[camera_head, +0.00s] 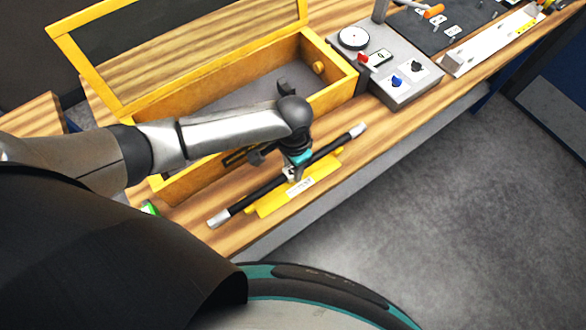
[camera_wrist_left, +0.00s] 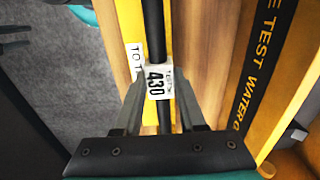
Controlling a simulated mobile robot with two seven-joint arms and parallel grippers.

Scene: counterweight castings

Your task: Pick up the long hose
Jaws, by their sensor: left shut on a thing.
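The long hose (camera_head: 325,149) is a black rod-like tube with silvery end fittings, lying diagonally near the front edge of the wooden bench in the head view. My left gripper (camera_head: 292,175) reaches down over its middle and is shut on it. In the left wrist view, the hose (camera_wrist_left: 153,25) runs between the two fingers of my left gripper (camera_wrist_left: 158,92), with a white tag (camera_wrist_left: 158,82) reading 430 between the fingertips. I cannot tell whether the hose is clear of the surface below.
A yellow labelled strip (camera_head: 270,207) lies under the hose. A yellow-framed open box (camera_head: 335,92) stands just behind, its lid (camera_head: 90,70) raised. A grey panel with knobs (camera_head: 400,88) stands to the right. Grey floor (camera_head: 430,220) lies beyond the bench's front edge.

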